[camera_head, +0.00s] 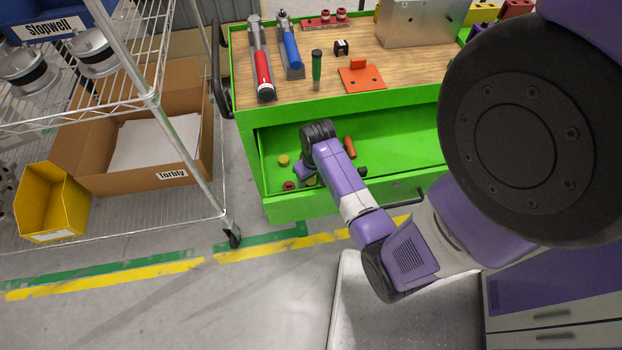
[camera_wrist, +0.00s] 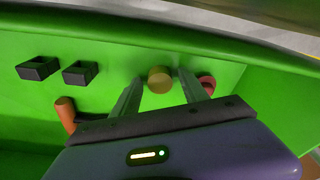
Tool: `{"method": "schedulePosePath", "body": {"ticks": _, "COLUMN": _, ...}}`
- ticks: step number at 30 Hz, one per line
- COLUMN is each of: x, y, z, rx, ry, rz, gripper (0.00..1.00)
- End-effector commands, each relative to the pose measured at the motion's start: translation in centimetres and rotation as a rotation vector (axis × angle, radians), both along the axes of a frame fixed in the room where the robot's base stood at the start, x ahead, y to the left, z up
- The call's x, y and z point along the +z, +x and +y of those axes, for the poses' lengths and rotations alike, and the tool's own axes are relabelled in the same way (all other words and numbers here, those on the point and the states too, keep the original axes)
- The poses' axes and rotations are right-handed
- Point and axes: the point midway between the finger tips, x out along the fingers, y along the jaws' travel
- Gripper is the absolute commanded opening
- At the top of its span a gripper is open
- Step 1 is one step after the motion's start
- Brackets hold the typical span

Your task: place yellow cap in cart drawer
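A small round yellow cap (camera_wrist: 160,79) is between the two fingers of my gripper (camera_wrist: 160,80) in the wrist view, with a narrow gap showing at each side. My gripper is open and reaches down into the green cart drawer (camera_head: 408,168), near its front wall. The cap by my gripper (camera_head: 304,174) is partly hidden in the head view and shows as a small yellowish patch (camera_head: 311,182). A second yellow round piece (camera_head: 283,160) lies in the drawer's left part. The pulled-out drawer holds both.
A red round piece (camera_wrist: 207,84) lies beside the right finger. An orange cylinder (camera_wrist: 65,113) and two black square pieces (camera_wrist: 38,68) lie to the left. Tools lie on the wooden cart top (camera_head: 345,45). A wire shelf (camera_head: 110,215) stands left of the cart.

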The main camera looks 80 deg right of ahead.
Motion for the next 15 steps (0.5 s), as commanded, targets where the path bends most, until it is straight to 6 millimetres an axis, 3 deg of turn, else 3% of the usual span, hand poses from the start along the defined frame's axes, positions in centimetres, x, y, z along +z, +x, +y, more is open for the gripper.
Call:
{"method": "schedulePosePath", "body": {"ticks": 8, "x": 1.4, "y": 0.0, "z": 0.1, "rx": 0.0, "ry": -0.001, "rz": -0.001, "gripper": 0.52}}
{"method": "schedulePosePath", "body": {"ticks": 15, "x": 6.1, "y": -0.4, "z": 0.4, "rx": 0.0, "ry": -0.004, "rz": -0.002, "gripper": 0.52}}
